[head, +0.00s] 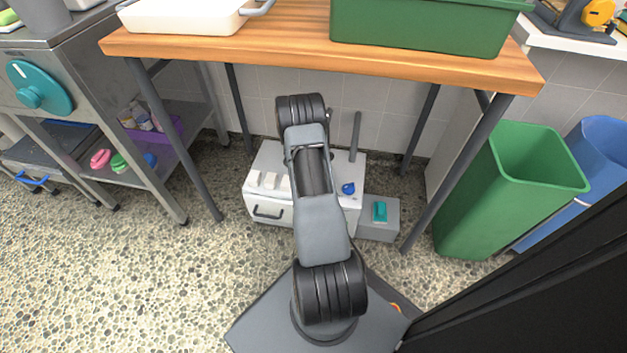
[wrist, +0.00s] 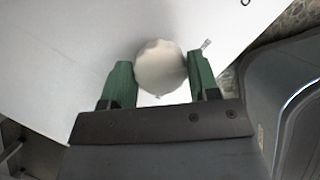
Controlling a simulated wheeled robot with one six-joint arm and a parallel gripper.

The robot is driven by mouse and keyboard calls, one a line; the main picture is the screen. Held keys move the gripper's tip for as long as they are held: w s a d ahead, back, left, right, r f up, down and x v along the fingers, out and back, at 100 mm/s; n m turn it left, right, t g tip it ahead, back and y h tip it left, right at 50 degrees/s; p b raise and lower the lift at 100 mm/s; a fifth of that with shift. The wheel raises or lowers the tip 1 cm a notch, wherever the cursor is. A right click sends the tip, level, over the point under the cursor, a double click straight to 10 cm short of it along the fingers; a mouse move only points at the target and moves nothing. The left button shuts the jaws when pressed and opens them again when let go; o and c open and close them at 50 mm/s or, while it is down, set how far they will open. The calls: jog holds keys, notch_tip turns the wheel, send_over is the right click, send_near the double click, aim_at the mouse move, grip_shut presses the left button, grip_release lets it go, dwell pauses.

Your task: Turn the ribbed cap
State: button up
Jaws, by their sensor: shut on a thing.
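In the wrist view a pale, round ribbed cap (wrist: 161,68) with a scalloped edge sits on a white surface. My gripper (wrist: 160,82) has its two green fingers on either side of the cap, shut on it. In the head view my arm reaches down over a white box-like unit (head: 268,205) under the table. The arm hides my gripper and the cap there.
A wooden table (head: 300,62) with dark metal legs stands over the unit. A grey box with a teal part (head: 379,211) stands to the unit's right. A blue knob (head: 348,188) and an upright grey post (head: 355,135) are close to my arm. A green bin (head: 505,195) stands at the right.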

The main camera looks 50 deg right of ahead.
jog(key=m, duration=0.2)
jog(key=m+g, duration=0.1)
jog(key=m, duration=0.1)
jog(key=shift+g+y+p, duration=0.3)
jog(key=shift+p, duration=0.1)
jog(key=m, duration=0.2)
jog(key=m+g+y, duration=0.1)
jog(key=m, duration=0.2)
jog(key=shift+w+f+y+b, duration=0.1)
jog(key=shift+y+b, duration=0.2)
jog(key=shift+b, duration=0.1)
jog(key=m+y, duration=0.1)
jog(key=m, duration=0.2)
jog(key=m+g+y+b, duration=0.1)
jog(key=m, duration=0.1)
jog(key=shift+d+m, duration=0.15)
jog(key=shift+m, duration=0.25)
jog(key=shift+m+y+b, duration=0.6)
jog(key=shift+m+y, duration=0.4)
jog(key=shift+m, duration=1.6)
jog(key=o, duration=0.9)
